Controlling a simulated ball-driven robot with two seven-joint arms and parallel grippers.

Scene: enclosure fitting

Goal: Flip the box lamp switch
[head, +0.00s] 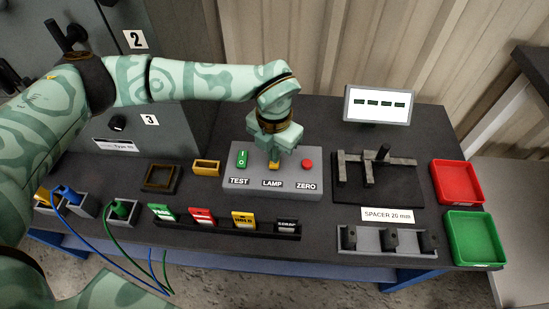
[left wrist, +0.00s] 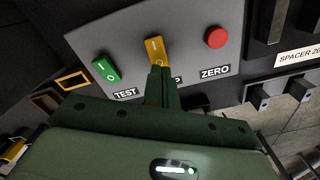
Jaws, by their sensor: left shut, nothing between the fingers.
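The grey switch box (head: 236,184) stands on the dark table and carries a green TEST rocker (head: 242,158), a yellow LAMP rocker (head: 274,165) and a red ZERO button (head: 307,164). My left gripper (head: 274,158) points down over the LAMP rocker. The LAMP label is mostly hidden there. The green rocker (left wrist: 106,68) and red button (left wrist: 216,37) are clear. My right gripper is not in view.
A display (head: 377,104) stands behind on the right. A spacer fixture (head: 378,180), a red tray (head: 457,182) and a green tray (head: 473,238) are to the right. A rack of coloured cards (head: 225,226) lies in front of the box. Blue and green cables hang at left.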

